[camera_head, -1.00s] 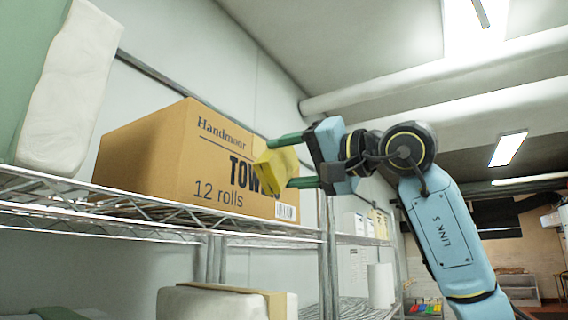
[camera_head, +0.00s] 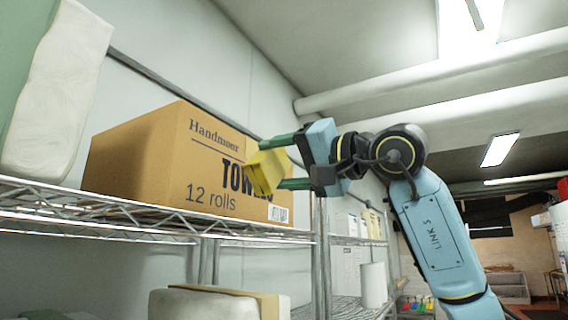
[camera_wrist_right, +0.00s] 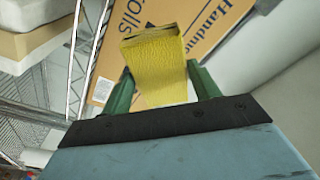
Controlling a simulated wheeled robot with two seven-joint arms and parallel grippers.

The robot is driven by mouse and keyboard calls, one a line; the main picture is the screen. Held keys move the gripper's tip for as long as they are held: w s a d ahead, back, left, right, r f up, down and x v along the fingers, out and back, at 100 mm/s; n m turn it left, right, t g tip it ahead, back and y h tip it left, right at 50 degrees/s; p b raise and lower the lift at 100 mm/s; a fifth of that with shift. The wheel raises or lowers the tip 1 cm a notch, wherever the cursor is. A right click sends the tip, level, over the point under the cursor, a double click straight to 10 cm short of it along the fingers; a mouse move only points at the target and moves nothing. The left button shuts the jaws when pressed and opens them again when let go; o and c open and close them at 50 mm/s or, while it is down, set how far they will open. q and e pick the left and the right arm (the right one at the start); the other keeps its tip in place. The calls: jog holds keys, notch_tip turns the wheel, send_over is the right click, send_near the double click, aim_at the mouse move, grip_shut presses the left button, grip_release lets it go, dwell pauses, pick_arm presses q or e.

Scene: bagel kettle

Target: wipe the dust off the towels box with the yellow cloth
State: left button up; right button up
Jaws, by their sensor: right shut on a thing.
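The towels box (camera_head: 150,160) is a brown cardboard carton with "Handmoor", "TOWELS" and "12 rolls" printed on its front. It stands on the upper wire shelf, and in the right wrist view its printed face (camera_wrist_right: 205,30) lies beyond the cloth. My right gripper (camera_head: 283,170) has green fingers and is shut on the yellow cloth (camera_head: 264,172). The cloth is at the right end of the box front, covering the end of the word TOWELS. I cannot tell whether it touches the cardboard. The cloth fills the space between the fingers in the right wrist view (camera_wrist_right: 160,65). My left gripper is not in view.
The wire shelf (camera_head: 120,212) has a front edge below the box. A white wrapped bundle (camera_head: 55,100) stands to the left. A pale package (camera_head: 205,304) is on the shelf below. A white roll (camera_head: 373,285) stands further right. Pipes cross the ceiling.

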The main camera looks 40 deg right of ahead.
aim_at(232, 166)
jog(key=shift+a+r+x, duration=0.15)
jog(key=shift+x, duration=1.1)
jog(key=shift+a+r+x, duration=0.1)
jog(key=shift+r+x, duration=0.1)
jog(key=shift+x, duration=1.1)
jog(key=shift+s, duration=0.1)
jog(key=shift+x, duration=0.9)
jog(key=d, duration=0.1)
jog(key=w+d, duration=0.1)
jog(key=d, duration=0.1)
jog(key=shift+w+d, duration=0.25)
jog(key=shift+w, duration=0.1)
jog(key=shift+s+a+f, duration=0.1)
jog(key=shift+s+a, duration=0.1)
jog(key=shift+a, duration=0.45)
jog(key=shift+s+a, duration=0.25)
jog(key=shift+a, duration=0.4)
jog(key=shift+s+a, duration=0.2)
jog(key=shift+a, duration=0.45)
jog(key=shift+s, duration=0.1)
